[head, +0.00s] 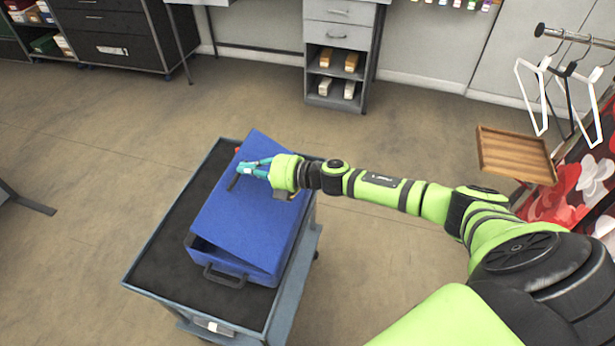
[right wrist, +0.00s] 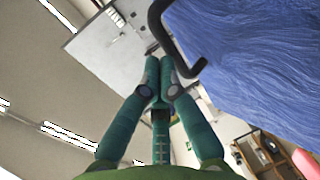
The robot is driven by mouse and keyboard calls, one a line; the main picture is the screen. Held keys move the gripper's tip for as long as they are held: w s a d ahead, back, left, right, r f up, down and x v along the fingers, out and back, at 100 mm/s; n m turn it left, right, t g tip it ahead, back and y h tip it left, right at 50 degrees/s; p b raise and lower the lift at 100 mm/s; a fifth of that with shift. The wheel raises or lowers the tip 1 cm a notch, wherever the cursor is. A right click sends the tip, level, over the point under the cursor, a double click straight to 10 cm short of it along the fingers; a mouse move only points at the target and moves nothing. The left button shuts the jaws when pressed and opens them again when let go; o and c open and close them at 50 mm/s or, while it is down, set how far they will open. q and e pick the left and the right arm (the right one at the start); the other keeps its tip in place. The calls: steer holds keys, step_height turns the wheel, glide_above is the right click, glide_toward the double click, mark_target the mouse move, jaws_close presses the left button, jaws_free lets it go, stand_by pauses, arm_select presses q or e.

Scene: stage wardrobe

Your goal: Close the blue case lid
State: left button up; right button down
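The blue case (head: 289,250) sits on a cart, with a black handle (head: 224,277) on its near face. Its blue lid (head: 235,215) is partly open and tilted, with a dark gap showing along the near edge. In the right wrist view my gripper's teal fingers (right wrist: 160,75) are together at the tips. My left gripper is not in view.
The dark-topped cart (head: 160,265) has bare room left of the case. A wooden tray (head: 515,155) and white hangers (head: 533,95) are at the right. A grey drawer unit (head: 340,40) and dark cabinet (head: 110,45) stand at the back. Open floor surrounds the cart.

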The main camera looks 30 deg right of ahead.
mark_target(243, 182)
steer(key=w+a+f+b, duration=0.1)
steer(key=f, duration=0.1)
steer(key=w+a+f+b, duration=0.1)
steer(key=f+b, duration=0.1)
steer(key=w+a+f+b, duration=0.1)
steer(key=f+b, duration=0.1)
steer(key=shift+w+a+f, duration=0.1)
steer(key=shift+w+a, duration=0.05)
steer(key=shift+w, duration=0.2)
steer(key=shift+w+a+f+b, duration=0.2)
steer(key=shift+f+b, duration=0.3)
steer(key=shift+w+a+f+b, duration=0.15)
steer(key=shift+w+f+b, duration=0.05)
steer(key=shift+f+b, duration=0.3)
steer(key=shift+r, duration=0.1)
